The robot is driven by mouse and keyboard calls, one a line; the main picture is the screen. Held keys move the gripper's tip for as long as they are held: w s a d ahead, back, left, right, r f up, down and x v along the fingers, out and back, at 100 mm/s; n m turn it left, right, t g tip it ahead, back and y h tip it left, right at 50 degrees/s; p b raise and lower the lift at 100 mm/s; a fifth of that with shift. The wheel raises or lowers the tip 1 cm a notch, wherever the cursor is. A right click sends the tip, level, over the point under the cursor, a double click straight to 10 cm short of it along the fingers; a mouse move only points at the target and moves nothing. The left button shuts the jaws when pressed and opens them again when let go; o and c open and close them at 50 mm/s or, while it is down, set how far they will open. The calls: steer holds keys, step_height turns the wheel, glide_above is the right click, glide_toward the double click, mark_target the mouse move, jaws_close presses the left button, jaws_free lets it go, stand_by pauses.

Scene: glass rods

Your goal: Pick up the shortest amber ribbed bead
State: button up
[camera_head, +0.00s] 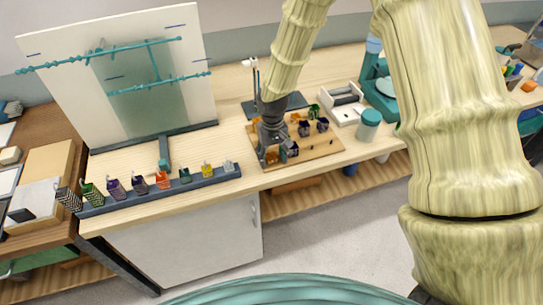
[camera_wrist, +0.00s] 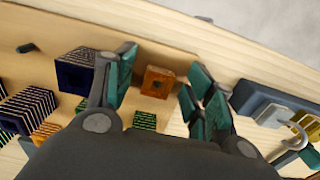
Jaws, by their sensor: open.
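An amber bead (camera_wrist: 157,82) with a dark square hole stands on the wooden board between the spread fingers of my gripper (camera_wrist: 165,80) in the wrist view. The fingers flank it with gaps on both sides. In the head view my gripper (camera_head: 270,150) is low over the board's left part, beside that amber bead (camera_head: 271,157). Another amber bead (camera_wrist: 45,132), with dark stripes, is at lower left in the wrist view. My gripper is open and empty. The beads' relative heights cannot be told for certain.
Dark blue striped beads (camera_wrist: 75,72) and a green striped bead (camera_wrist: 145,121) stand close by on the board (camera_head: 315,150). A grey rail (camera_head: 130,197) with several coloured pieces runs along the left front bench edge. A white tray (camera_head: 345,104) lies behind right.

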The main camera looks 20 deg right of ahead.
mark_target(272, 159)
steer(key=c, duration=1)
steer(key=shift+w+r+b, duration=0.1)
steer(key=shift+r+b, duration=0.7)
steer(key=shift+r, duration=0.6)
steer(key=shift+s+a+r, duration=0.1)
steer(key=shift+s+r, duration=0.15)
steer(key=shift+s, duration=0.05)
steer(key=s+a+b, duration=0.1)
steer(key=s, duration=0.3)
steer(key=s+a+r+b, duration=0.1)
steer(key=s+a, duration=0.1)
steer(key=s, duration=0.3)
steer(key=s+a+b, duration=0.2)
steer(key=s, duration=0.3)
steer(key=shift+s+a+r, duration=0.25)
steer(key=shift+r, duration=0.1)
